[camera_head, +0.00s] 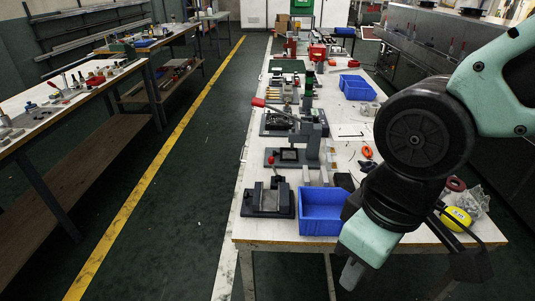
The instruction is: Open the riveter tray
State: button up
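Several hand presses stand along the long white worktable; I cannot tell for sure which is the riveter. One press with a grey upright (311,143) and dark base stands near the table's middle. Another with a red-knobbed lever (273,165) and a dark base (268,203) stands near the front edge. No riveter tray can be clearly told apart. My arm comes in from the right and reaches down over the table's front right corner. My arm hides part of the table.
An open blue bin (322,224) stands at the table's front, close left of my arm. More blue bins (357,89) stand farther back. A yellow object (457,218) lies right of my arm. The dark floor aisle (185,215) on the left is clear, beside a yellow line (143,200).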

aim_at(286, 155)
jog(key=k+j+z, duration=0.1)
jog(key=j+z, duration=0.15)
jog(key=j, duration=0.8)
jog(key=i+j+z, duration=0.1)
jog(key=j, duration=0.3)
jog(key=i+j, duration=0.2)
jog(key=j, duration=0.2)
jog(key=i+j+z, duration=0.15)
jog(key=j, duration=0.25)
jog(key=i+j+z, duration=0.1)
jog(key=j, duration=0.35)
jog(key=i+j, duration=0.2)
jog(key=j, duration=0.25)
jog(key=i+j+z, duration=0.15)
jog(key=j, duration=0.25)
jog(key=j+z, duration=0.1)
jog(key=j, duration=0.35)
jog(key=i+l, duration=0.2)
